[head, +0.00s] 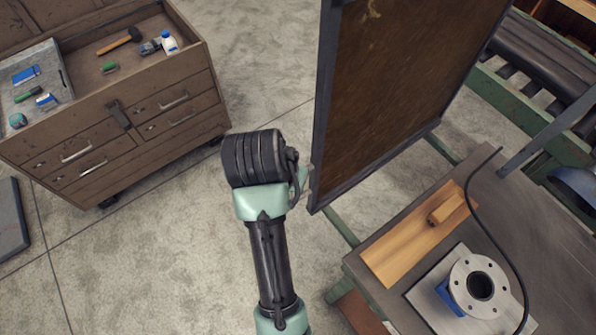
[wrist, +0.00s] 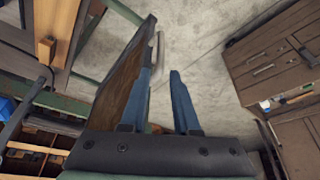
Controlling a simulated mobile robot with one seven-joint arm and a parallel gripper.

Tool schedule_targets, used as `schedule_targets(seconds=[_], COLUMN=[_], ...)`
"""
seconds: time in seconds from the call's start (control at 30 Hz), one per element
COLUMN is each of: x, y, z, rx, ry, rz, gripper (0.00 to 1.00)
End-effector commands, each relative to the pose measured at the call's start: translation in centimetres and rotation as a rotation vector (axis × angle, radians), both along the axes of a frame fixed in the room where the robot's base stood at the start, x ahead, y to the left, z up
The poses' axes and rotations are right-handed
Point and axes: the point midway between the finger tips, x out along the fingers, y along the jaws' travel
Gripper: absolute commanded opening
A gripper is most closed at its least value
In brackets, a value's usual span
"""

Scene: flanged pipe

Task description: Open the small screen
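The small screen (head: 400,80) is a brown panel in a dark frame, standing upright right of my arm in the head view. In the wrist view the screen (wrist: 122,72) is seen at a steep angle on the left. A pale, curved bar that looks like a handle (wrist: 159,48) shows near its edge, just beyond my fingertips. My gripper (wrist: 161,71) is open, its two blue fingers apart with nothing seen held between them. The left finger is close alongside the screen's edge; I cannot tell if they touch. In the head view my wrist hides most of the gripper.
A workbench (head: 385,225) at lower right holds a wooden block on a board, a flanged pipe (head: 480,285) and a black cable. A brown tool cabinet (head: 150,110) with an open top stands at left. A roller conveyor (head: 540,60) is at upper right. Grey floor lies clear between.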

Motion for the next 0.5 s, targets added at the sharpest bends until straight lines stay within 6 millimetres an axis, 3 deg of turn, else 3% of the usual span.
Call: schedule_targets(seconds=[0.5], x=[3.2], y=[-1.2], z=[-8.4], rx=[0.001], ry=[0.002], rz=[0.000], gripper=[0.30])
